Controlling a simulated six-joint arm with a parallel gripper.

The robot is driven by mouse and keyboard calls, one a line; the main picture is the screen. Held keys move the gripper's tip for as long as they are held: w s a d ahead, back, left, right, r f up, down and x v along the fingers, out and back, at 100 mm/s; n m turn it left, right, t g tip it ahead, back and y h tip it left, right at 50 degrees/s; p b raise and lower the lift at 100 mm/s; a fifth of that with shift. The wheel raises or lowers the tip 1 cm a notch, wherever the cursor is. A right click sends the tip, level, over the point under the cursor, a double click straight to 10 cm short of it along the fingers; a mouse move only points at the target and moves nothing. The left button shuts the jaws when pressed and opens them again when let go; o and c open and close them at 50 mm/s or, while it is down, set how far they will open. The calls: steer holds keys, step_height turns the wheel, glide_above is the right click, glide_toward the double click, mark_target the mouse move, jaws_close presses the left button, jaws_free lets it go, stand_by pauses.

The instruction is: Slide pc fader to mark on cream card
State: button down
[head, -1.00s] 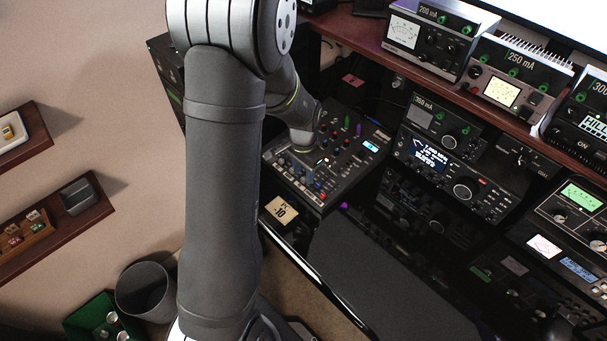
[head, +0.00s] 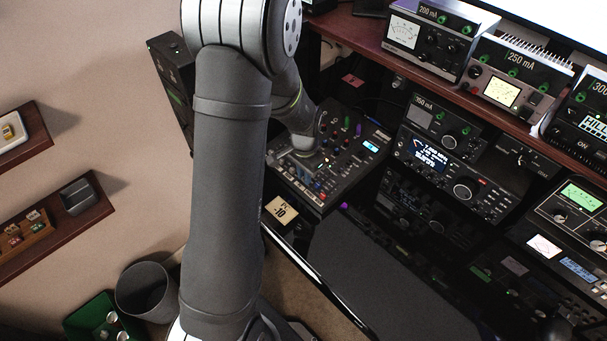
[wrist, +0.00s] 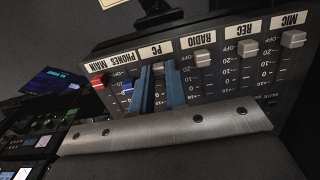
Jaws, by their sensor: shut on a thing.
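The mixer panel (head: 325,185) has a row of faders, shown upside down in the wrist view under labels MAIN, PHONES, PC, RADIO, REC and MIC. My gripper (wrist: 159,80) has its two blue fingers on either side of the PC fader, below the PC label (wrist: 156,50), and is shut on it. The fader cap is mostly hidden between the fingers, so its exact scale position is unclear. The cream card (head: 280,210) stands at the panel's near edge in the head view and appears to read "PC -10". Its corner shows in the wrist view (wrist: 108,3).
The blue PHONES cap (wrist: 127,87) is close beside one finger, with the red MAIN cap (wrist: 98,82) beyond. The RADIO cap (wrist: 203,57) is on the other side. Radio units (head: 455,165) stand right of the panel.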

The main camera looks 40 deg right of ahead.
steer(key=d, duration=0.2)
steer(key=shift+d+r, duration=0.15)
steer(key=shift+d, duration=0.25)
steer(key=c, duration=1.4)
jaws_free()
steer(key=shift+c, duration=0.2)
step_height(320, 180, up, 17)
steer(key=shift+r, duration=0.2)
steer(key=shift+a+f, duration=0.1)
step_height(320, 180, down, 17)
steer(key=shift+f, duration=0.15)
